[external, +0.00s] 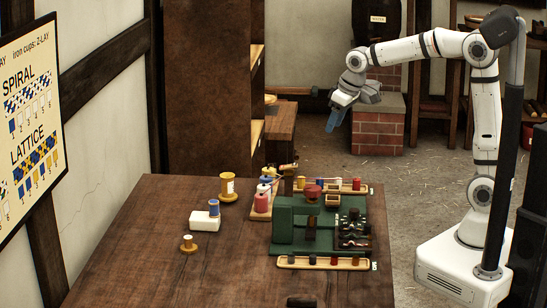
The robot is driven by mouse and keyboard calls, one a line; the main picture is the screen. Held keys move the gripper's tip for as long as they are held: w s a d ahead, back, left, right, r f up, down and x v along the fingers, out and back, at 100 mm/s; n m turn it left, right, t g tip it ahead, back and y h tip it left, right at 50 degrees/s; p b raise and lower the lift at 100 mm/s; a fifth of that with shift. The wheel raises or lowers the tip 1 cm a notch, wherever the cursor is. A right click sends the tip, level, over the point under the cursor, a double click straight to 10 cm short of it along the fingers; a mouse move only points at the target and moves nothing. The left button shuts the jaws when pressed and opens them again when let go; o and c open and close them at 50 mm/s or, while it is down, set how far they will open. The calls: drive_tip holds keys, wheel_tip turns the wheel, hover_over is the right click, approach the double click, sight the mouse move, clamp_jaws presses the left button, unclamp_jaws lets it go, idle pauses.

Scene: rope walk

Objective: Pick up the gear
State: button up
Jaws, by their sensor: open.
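My gripper (335,119) hangs in the air beyond the table's far right side, pointing down, with blue fingers. It is open, and I see nothing between its fingers. It is well apart from everything on the table. A green machine (287,232) stands on the right part of the table. Several small dark parts (354,229) sit at its right side. I cannot make out for certain which part is the gear; they are too small to tell.
On the wooden table (150,240) stand yellow spools (227,187), a white block (204,221), coloured spools (262,201) and a long front tray (325,263). A dark object (301,301) lies at the front. The table's left side is clear. A brick block (378,130) stands behind.

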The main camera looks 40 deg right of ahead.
drive_tip(key=w+a+f+n+y+b, duration=0.1)
drive_tip(key=w+a+f, duration=0.15)
drive_tip(key=a, duration=0.35)
drive_tip(key=w+a+f+n+b, duration=0.1)
drive_tip(key=w+a, duration=0.2)
drive_tip(key=a, duration=0.2)
drive_tip(key=n+y+b, duration=0.2)
drive_tip(key=n+b, duration=0.2)
drive_tip(key=n, duration=0.1)
approach(188, 237)
wheel_tip(188, 237, down, 3)
drive_tip(key=shift+w+a+r+p+x, duration=0.1)
drive_tip(key=shift+w+a+x, duration=0.05)
drive_tip(key=shift+x, duration=1.1)
drive_tip(key=shift+w+a+r+p+x, duration=0.15)
drive_tip(key=shift+x, duration=1.15)
drive_tip(key=shift+w+a+r+p+x, duration=0.1)
drive_tip(key=shift+w+x, duration=0.05)
drive_tip(key=shift+x, duration=1.1)
drive_tip(key=shift+c, duration=0.6)
drive_tip(key=c, duration=0.8)
drive_tip(key=shift+o, duration=0.2)
